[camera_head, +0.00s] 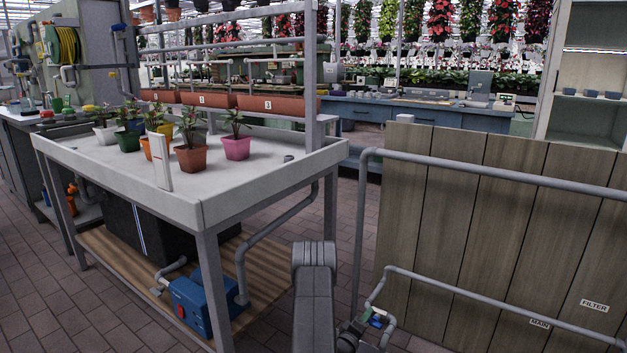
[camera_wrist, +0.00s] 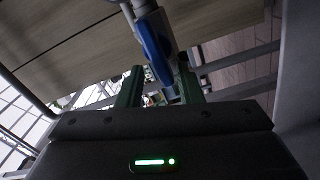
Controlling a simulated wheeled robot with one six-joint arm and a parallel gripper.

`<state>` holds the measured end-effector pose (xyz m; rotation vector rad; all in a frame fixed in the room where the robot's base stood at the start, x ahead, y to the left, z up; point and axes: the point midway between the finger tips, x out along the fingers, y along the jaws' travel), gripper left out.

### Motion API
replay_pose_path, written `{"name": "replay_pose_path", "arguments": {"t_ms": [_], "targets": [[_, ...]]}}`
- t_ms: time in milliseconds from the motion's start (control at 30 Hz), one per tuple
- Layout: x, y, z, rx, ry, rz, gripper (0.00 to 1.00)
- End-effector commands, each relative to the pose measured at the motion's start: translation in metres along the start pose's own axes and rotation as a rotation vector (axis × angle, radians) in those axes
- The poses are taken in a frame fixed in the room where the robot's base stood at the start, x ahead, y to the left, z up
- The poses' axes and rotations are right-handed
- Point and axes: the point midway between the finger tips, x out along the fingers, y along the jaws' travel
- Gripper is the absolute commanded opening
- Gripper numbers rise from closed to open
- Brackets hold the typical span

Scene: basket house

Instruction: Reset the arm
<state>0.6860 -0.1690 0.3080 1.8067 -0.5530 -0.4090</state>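My gripper (camera_wrist: 159,76) shows in the wrist view with its two dark green fingers spread apart. A blue lever-like handle (camera_wrist: 155,48) on a pale pipe fitting reaches down between the fingers. A gap shows between it and the left finger; it lies close to the right finger, and I cannot tell whether they touch. In the head view my grey arm (camera_head: 315,290) rises at the bottom centre, beside the pipes. A small blue handle (camera_head: 378,319) shows there on the lower pipe, just right of my arm.
A white-topped bench (camera_head: 270,173) with potted plants stands left, with a blue pump box (camera_head: 200,305) on its lower shelf. A wooden panel (camera_head: 460,240) with grey pipes (camera_head: 470,165) stands close on the right. Brick floor (camera_head: 60,300) is open at the lower left.

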Motion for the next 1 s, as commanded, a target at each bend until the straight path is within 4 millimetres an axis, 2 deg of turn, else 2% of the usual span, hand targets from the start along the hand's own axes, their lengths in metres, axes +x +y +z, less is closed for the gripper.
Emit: {"name": "replay_pose_path", "arguments": {"t_ms": [333, 800, 1000], "targets": [[0.000, 0.006, 0.000, 0.181, 0.000, 0.001, 0.33], [0.000, 0.006, 0.000, 0.201, 0.001, 0.000, 0.33], [0.001, 0.013, -0.005, 0.209, 0.014, -0.008, 0.33]]}}
